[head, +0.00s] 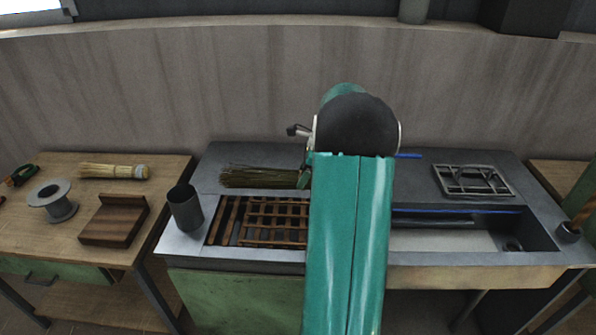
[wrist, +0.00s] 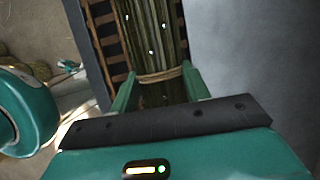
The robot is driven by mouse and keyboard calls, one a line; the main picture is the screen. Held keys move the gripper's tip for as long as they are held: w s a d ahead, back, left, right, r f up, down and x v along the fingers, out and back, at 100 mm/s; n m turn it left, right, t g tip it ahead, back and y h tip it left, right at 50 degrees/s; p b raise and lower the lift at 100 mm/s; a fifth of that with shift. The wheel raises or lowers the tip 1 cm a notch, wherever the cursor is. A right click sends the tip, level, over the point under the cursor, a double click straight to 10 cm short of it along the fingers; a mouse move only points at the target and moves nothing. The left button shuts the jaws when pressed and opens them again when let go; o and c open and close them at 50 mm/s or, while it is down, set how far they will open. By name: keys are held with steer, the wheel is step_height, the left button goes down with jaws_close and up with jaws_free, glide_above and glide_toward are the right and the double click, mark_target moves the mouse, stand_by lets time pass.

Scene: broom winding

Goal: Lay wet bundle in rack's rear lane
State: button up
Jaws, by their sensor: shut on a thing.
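The wet bundle is dark green-brown straw (head: 255,177) with a pale tie band around it. In the head view it lies level above the rear edge of the rack, its loose end pointing left. In the wrist view the bundle (wrist: 154,40) runs up between my fingers, with glints on its stalks. My gripper (wrist: 160,90) is shut on the bundle near the tie. The rack (head: 270,220) is a brown slatted grid set in the left part of the sink counter. My arm hides its right part. I cannot tell whether the bundle touches the rack.
A dark cup (head: 185,208) stands at the rack's left. A metal grate (head: 473,180) lies at the counter's back right, behind the open basin (head: 450,238). The left table holds a spool (head: 53,202), a wooden block (head: 114,220) and a dry bundle (head: 113,171).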

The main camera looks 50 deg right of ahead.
steer(key=shift+w+f, duration=0.2)
steer(key=shift+f, duration=0.15)
steer(key=shift+s+f, duration=0.2)
steer(key=shift+f, duration=4.3)
steer(key=o, duration=1.1)
steer(key=v, duration=1.3)
steer(key=shift+r, duration=0.35)
